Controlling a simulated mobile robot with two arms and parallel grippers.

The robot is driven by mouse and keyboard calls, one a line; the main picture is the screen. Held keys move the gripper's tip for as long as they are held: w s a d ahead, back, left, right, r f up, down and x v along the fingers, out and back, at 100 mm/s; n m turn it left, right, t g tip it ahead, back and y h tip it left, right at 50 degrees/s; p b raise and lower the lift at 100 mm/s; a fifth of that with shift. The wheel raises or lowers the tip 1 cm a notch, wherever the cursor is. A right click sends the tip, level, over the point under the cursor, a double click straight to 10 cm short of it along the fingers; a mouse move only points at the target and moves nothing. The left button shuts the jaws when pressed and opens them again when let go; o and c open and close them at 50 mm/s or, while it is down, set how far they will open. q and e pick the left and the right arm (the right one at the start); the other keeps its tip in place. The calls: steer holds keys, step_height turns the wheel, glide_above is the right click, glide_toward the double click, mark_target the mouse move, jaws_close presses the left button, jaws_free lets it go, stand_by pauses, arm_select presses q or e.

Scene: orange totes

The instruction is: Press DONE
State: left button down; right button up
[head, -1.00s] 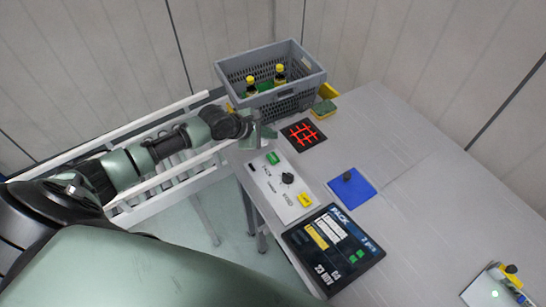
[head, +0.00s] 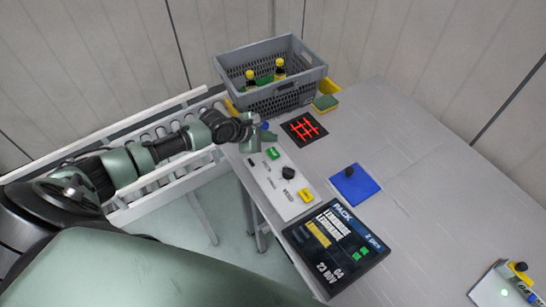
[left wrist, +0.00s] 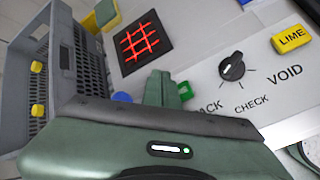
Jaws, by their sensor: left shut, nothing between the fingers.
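The white control panel (head: 263,180) lies along the table's left edge. It carries a green button (head: 272,153), a black knob (head: 288,172) and a yellow button (head: 306,195), which reads LIME in the left wrist view (left wrist: 292,38). I cannot read DONE anywhere. My left gripper (head: 262,137) is shut and empty above the panel's far end, close to the green button. In the left wrist view its fingers (left wrist: 160,88) partly hide the green button (left wrist: 185,91). A round blue thing (left wrist: 122,97) shows beside the fingers. My right gripper is out of view.
A grey crate (head: 283,97) with yellow-capped bottles stands behind the gripper. A sponge (head: 325,103), a black pad with red grid (head: 303,129), a blue pad (head: 355,186) and a PACK screen (head: 337,250) lie on the table. The table's right side is mostly clear.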

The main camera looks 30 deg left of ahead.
mark_target(270, 154)
arm_select(q)
step_height(270, 154, down, 2)
steer(key=shift+b, duration=0.6)
steer(key=shift+f+b, duration=0.3)
steer(key=shift+f, duration=0.7)
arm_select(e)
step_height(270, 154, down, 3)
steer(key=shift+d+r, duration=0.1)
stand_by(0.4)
arm_select(q)
steer(key=shift+f, duration=0.4)
steer(key=shift+f, duration=0.55)
stand_by(0.6)
stand_by(0.3)
steer(key=shift+r+p, duration=0.9)
steer(key=shift+p, duration=0.25)
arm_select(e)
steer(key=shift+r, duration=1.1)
